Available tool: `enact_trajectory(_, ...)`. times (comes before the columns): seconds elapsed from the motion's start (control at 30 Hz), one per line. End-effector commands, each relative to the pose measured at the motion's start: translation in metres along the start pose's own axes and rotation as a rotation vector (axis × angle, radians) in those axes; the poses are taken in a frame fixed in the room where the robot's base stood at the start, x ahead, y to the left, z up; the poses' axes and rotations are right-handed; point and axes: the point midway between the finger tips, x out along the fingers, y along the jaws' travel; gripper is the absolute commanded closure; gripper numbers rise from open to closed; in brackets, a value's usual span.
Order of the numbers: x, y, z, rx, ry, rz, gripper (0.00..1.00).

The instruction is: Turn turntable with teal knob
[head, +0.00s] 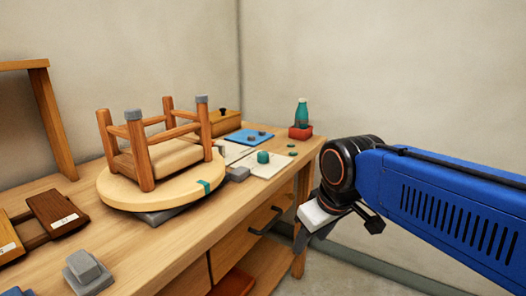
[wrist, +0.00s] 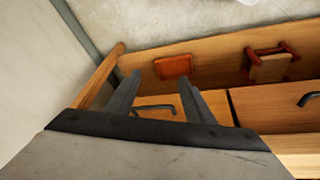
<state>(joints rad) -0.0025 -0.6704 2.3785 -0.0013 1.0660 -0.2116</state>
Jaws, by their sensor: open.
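The turntable (head: 120,195) is a round pale wooden disc on a grey base on the workbench, left of centre in the head view. An upturned wooden stool (head: 146,165) with grey leg caps rests on it. A small teal knob-like piece (head: 263,157) sits on a white sheet to the right of the disc. My gripper (wrist: 160,80) is open and empty in the wrist view, over the bench's drawer front. In the head view it hangs off the bench's right end, apart from the turntable.
Grey blocks (head: 88,270) and brown pieces (head: 55,212) lie at the bench's front left. A teal bottle (head: 302,113) stands in a red tray near the back right. A drawer with a dark handle (head: 264,222) is below the top. A red box (wrist: 173,66) is low down.

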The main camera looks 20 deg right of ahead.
Motion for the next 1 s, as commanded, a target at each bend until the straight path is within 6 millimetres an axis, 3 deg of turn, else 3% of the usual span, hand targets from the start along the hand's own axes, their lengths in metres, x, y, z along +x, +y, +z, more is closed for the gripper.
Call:
enact_trajectory(0.1,-0.025,0.009,-0.043,-0.143,-0.031,-0.009,0.52)
enact_trajectory(0.5,-0.09,0.038,-0.172,-0.643,-0.126,-0.074,0.52)
enact_trajectory(1.0,-0.13,0.07,-0.319,-1.261,-0.198,-0.225,0.52)
